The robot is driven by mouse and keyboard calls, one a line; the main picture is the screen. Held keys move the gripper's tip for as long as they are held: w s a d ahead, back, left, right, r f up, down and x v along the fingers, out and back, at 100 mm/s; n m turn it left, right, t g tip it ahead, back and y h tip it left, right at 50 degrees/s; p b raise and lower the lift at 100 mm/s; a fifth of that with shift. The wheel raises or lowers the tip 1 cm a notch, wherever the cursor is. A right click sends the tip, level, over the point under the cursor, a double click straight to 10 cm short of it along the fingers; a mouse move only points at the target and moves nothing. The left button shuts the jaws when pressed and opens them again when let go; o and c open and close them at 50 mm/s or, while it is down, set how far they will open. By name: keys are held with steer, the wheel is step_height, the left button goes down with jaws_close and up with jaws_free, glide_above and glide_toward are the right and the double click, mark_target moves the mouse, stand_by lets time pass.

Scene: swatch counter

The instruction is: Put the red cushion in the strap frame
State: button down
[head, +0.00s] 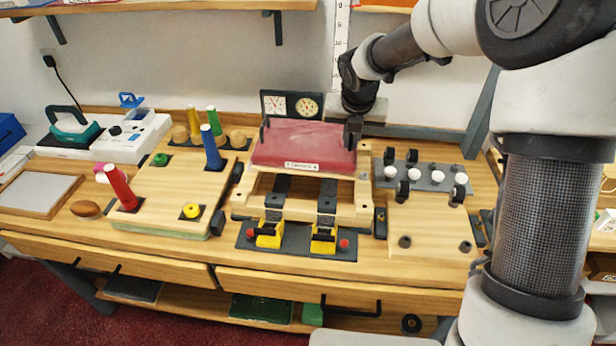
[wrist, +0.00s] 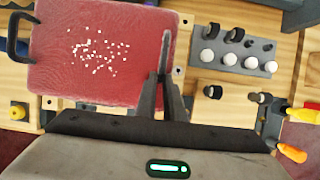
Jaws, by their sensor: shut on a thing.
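The red cushion (head: 300,146) has a small white label on its front edge. It is over the back part of the wooden strap frame (head: 243,205); I cannot tell whether it touches the frame. In the wrist view the cushion (wrist: 95,55) shows white specks on top. Two dark straps (head: 327,197) run forward from under the cushion to yellow buckles (head: 268,236) at the front. The frame's back is hidden.
A board with coloured pegs (head: 165,195) stands left of the frame. A grey strip with white knobs (head: 425,178) and black clips is on the right. A small panel with two dials (head: 291,105) stands behind. The bench's front edge lies just before the buckles.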

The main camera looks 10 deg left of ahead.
mark_target(348, 170)
steer(key=shift+s+f+b, duration=0.1)
steer(key=shift+f+b, duration=0.1)
steer(key=shift+b, duration=0.15)
steer(key=shift+s+f, duration=0.1)
steer(key=shift+f, duration=0.1)
step_height(348, 170, down, 9)
steer(key=shift+f+b, duration=0.1)
steer(key=shift+b, duration=0.7)
steer(key=shift+f, duration=0.15)
steer(key=c, duration=1.9)
jaws_free()
steer(key=shift+o, duration=0.2)
